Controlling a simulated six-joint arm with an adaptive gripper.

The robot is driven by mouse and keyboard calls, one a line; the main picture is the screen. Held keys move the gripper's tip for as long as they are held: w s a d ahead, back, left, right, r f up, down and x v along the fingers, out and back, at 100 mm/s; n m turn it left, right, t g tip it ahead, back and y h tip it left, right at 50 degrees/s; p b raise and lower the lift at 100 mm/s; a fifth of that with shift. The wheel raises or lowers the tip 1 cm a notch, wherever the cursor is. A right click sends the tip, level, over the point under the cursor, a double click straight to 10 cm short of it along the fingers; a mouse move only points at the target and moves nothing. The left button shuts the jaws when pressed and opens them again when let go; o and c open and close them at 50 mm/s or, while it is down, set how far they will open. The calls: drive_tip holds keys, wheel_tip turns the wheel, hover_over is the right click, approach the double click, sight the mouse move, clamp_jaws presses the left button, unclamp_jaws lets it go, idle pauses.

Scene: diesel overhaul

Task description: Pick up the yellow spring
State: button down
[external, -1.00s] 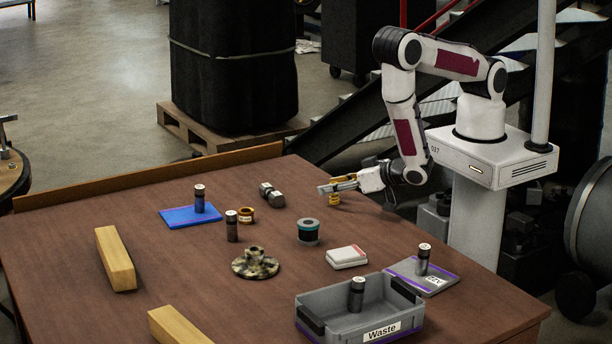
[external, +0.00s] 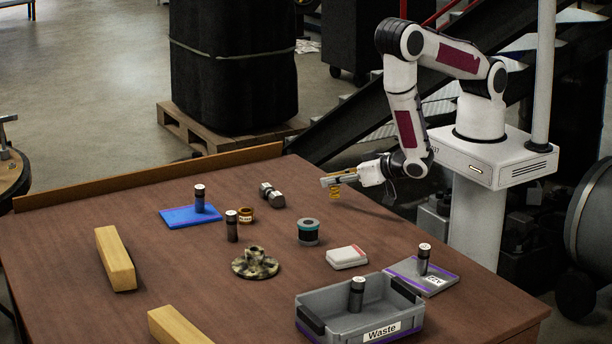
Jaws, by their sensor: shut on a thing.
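The yellow spring (external: 335,191) hangs from my gripper (external: 334,180) at the right rear part of the table. My gripper is shut on the spring near its upper part. The spring looks upright and its lower end appears clear of the tabletop. The fingers hide part of its top.
A spool with a teal band (external: 308,232), a white box (external: 346,257) and a grey waste bin (external: 312,291) stand nearer the front. A blue mat (external: 178,217), a mottled flanged part (external: 255,264) and wooden blocks (external: 115,259) lie left. Tabletop around the spring is clear.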

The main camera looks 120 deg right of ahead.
drive_tip(key=shift+r, duration=4)
drive_tip(key=shift+d, duration=0.15)
